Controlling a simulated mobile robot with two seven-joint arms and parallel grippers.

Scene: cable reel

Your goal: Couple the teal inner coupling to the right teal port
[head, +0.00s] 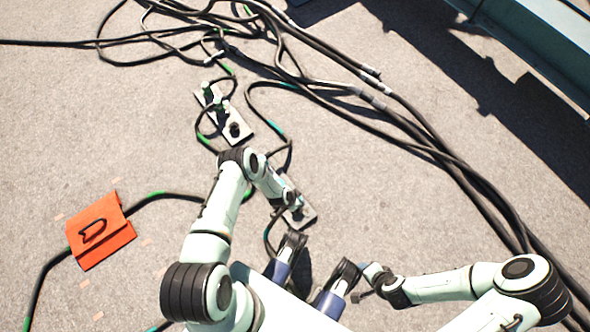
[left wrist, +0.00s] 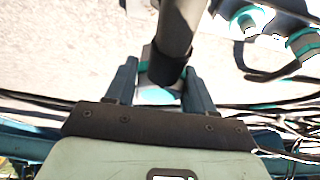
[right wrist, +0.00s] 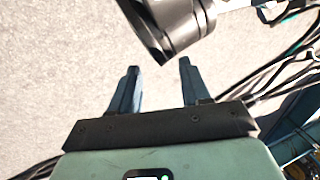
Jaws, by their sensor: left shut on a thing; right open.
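In the left wrist view my left gripper (left wrist: 160,68) is shut on a pale coupling with teal bands (left wrist: 160,92). Two teal-ringed fittings (left wrist: 248,20) (left wrist: 303,42) show at the upper right, apart from the held coupling. In the head view my left gripper (head: 291,199) is low over a small grey plate (head: 303,217); the arm hides much of the plate and the coupling. My right gripper (head: 368,272) is open and empty above bare ground, and its spread fingers show in the right wrist view (right wrist: 160,66).
Another plate with upright fittings (head: 235,130) lies farther back. Black cables (head: 420,125) run in a thick bundle along the right and tangle at the top. An orange marker (head: 100,231) covers a cable at the left. A teal beam (head: 540,45) stands at the upper right.

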